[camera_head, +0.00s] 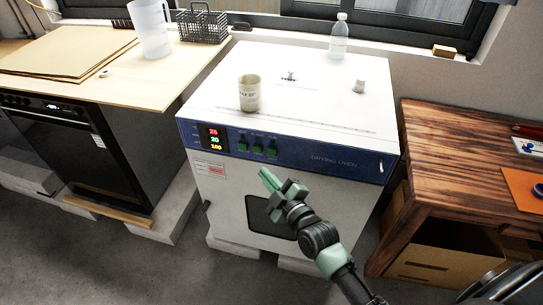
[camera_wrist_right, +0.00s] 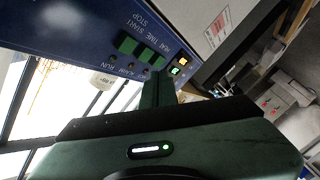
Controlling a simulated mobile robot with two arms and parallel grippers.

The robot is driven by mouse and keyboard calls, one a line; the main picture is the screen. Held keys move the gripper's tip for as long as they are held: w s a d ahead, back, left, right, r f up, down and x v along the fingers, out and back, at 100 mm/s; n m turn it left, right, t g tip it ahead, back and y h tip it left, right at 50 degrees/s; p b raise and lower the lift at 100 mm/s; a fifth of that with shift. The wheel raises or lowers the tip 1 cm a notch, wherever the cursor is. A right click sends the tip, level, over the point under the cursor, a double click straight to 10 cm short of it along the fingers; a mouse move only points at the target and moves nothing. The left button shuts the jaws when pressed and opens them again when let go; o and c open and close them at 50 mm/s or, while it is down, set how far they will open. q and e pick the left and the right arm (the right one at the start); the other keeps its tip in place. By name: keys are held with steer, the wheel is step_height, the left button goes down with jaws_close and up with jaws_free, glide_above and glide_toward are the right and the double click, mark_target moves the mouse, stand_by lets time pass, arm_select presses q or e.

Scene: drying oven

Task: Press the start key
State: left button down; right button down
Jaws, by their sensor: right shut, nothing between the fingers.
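The white drying oven (camera_head: 318,95) has a blue front panel with several green keys. In the wrist view, the lettering START stands beside the leftmost large green key (camera_wrist_right: 127,43), the one farthest from the display. That start key is the rightmost of the three in the head view (camera_head: 272,152). My right gripper (camera_head: 267,179) is shut and empty, in front of the oven door, a little below the keys in the head view. In the wrist view its green fingers (camera_wrist_right: 158,88) point at the panel, seemingly apart from it. My left gripper is out of view.
A lit display (camera_head: 213,138) sits left of the keys. A wooden desk (camera_head: 450,150) is at right, a light worktop (camera_head: 110,85) at left.

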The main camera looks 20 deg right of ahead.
mark_target(268, 153)
steer(key=shift+w+d+b, duration=0.35)
steer(key=shift+w+d, duration=0.3)
steer(key=shift+w, duration=0.35)
steer(key=shift+w+d+b, duration=0.3)
steer(key=shift+w+d, duration=0.35)
steer(key=shift+w, duration=0.35)
steer(key=shift+w+d, duration=0.1)
stand_by(0.5)
steer(key=shift+w+d, duration=0.15)
steer(key=shift+w, duration=0.1)
steer(key=shift+w+d, duration=0.45)
steer(key=shift+w, duration=0.2)
stand_by(1.2)
steer(key=shift+s, duration=0.1)
steer(key=shift+s+a+p, duration=0.55)
steer(key=shift+s+a, duration=0.15)
steer(key=shift+s, duration=0.2)
